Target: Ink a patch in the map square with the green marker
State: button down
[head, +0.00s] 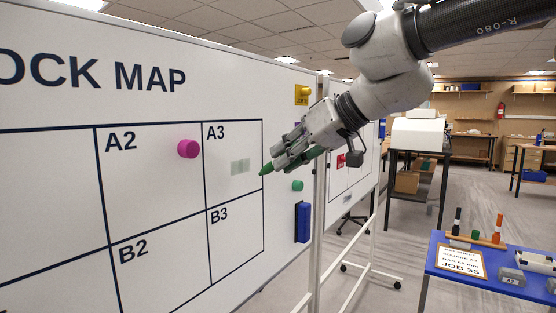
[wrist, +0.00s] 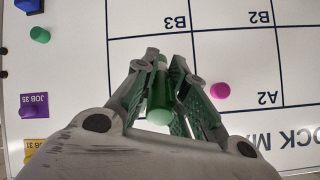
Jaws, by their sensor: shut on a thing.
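My gripper (head: 287,160) is shut on the green marker (head: 266,169). The marker points left, its tip by the right edge of square A3 (head: 218,192) on the whiteboard map. I cannot tell whether the tip touches the board. A faint grey-green patch (head: 240,166) shows inside A3. In the wrist view my gripper (wrist: 162,75) holds the marker (wrist: 160,98) between both fingers, over the map's upside-down squares. There the gripper hides most of A3.
A magenta magnet (head: 189,148) sits in A2 near A3. A green round piece (head: 297,186) and a blue block (head: 302,222) are on the board's right margin.

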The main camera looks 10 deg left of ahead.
jog(key=shift+w+a, duration=0.45)
jog(key=shift+a, duration=0.6)
jog(key=shift+w+a, duration=0.4)
jog(key=shift+a, duration=0.7)
jog(key=shift+w+a, duration=0.45)
jog(key=shift+a, duration=0.6)
jog(key=shift+w+a, duration=0.35)
jog(key=shift+a, duration=0.5)
jog(key=shift+w, duration=0.1)
jog(key=shift+w+d, duration=1.4)
jog(key=shift+w, duration=2)
jog(key=s+a, duration=0.3)
jog(key=s, duration=0.4)
jog(key=shift+d, duration=0.1)
jog(key=shift+s+d, duration=0.35)
jog(key=shift+d, duration=0.55)
jog(key=shift+s+d, duration=0.4)
jog(key=shift+d, duration=0.55)
jog(key=shift+s+d, duration=0.35)
jog(key=shift+d, duration=0.55)
